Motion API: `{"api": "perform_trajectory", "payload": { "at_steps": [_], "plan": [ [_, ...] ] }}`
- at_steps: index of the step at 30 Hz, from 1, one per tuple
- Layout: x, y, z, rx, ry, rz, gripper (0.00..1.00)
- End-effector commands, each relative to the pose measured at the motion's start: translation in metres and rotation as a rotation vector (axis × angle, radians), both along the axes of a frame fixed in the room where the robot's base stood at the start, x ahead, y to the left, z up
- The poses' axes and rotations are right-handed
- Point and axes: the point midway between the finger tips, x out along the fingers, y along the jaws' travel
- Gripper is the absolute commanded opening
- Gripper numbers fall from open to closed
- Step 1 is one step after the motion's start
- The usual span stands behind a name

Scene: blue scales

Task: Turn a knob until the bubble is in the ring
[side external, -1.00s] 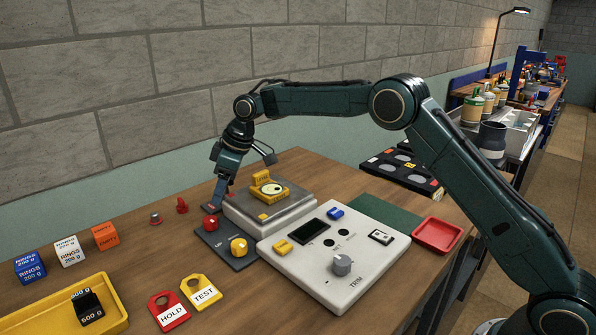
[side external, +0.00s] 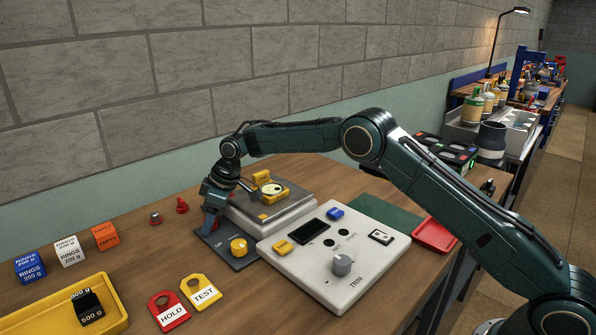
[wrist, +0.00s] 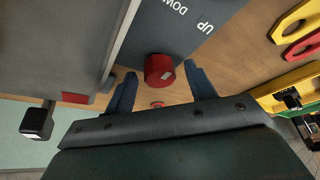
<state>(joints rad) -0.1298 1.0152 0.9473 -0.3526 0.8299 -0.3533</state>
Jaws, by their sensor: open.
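The red knob (wrist: 159,69) stands on a dark plate (side external: 228,258) marked UP and DOWN. In the wrist view it lies between the two fingertips of my gripper (wrist: 163,82), with gaps on both sides. My gripper (side external: 210,226) is open, low at the red knob, and mostly hides it in the side view. A yellow knob (side external: 239,247) stands on the same plate, apart from my gripper. The round bubble level (side external: 272,189) sits in a yellow holder on the grey scale (side external: 276,212). The bubble's place relative to the ring is too small to tell.
A white control panel (side external: 373,270) with a grey TRIM knob (side external: 342,265) stands right of the plate. HOLD (side external: 169,311) and TEST (side external: 201,291) tags, a yellow tray (side external: 112,322) and labelled cubes (side external: 68,251) lie to the left. A red tray (side external: 434,236) is at right.

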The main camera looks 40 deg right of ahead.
Motion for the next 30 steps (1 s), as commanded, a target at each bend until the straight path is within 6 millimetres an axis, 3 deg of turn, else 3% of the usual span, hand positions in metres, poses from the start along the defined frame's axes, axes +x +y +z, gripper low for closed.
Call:
{"api": "perform_trajectory", "payload": {
  "at_steps": [3,10,22,30],
  "plan": [
    [0.0,0.0,0.0,0.0,0.0,0.0,0.55],
    [-0.0002,-0.0002,0.0,0.0,0.0,0.0,0.1],
    [-0.0007,0.0005,-0.0002,0.0,0.002,-0.045,0.11],
    [-0.0013,0.0015,0.0005,0.0,0.001,-0.187,0.11]
  ]
}}
